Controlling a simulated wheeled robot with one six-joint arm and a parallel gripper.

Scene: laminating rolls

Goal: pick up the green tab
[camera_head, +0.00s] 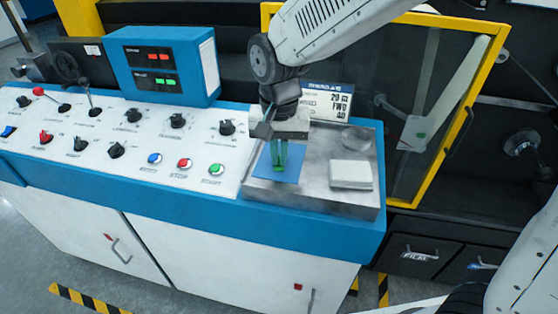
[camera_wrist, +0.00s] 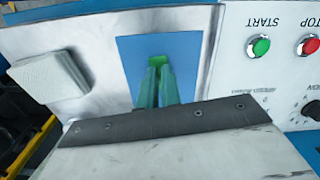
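The green tab (camera_wrist: 157,60) is a small bright green piece over the blue mat (camera_wrist: 128,62) in the wrist view. My gripper (camera_wrist: 160,70) points down at it, with two slim greenish fingers close together and their tips at the tab. In the head view my gripper (camera_head: 279,166) is over the blue mat (camera_head: 292,176), and the tab is not clearly told apart from the fingers. The fingers hide part of the tab. I cannot tell whether they are pressed on it or just beside it.
The mat lies in a metal tray (camera_head: 315,198). A white pad stack (camera_head: 351,174) and a round clear dish (camera_head: 356,139) are to its right. A small display sign (camera_head: 327,102) stands behind. Knobs and a green START button (camera_head: 216,169) are to the left.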

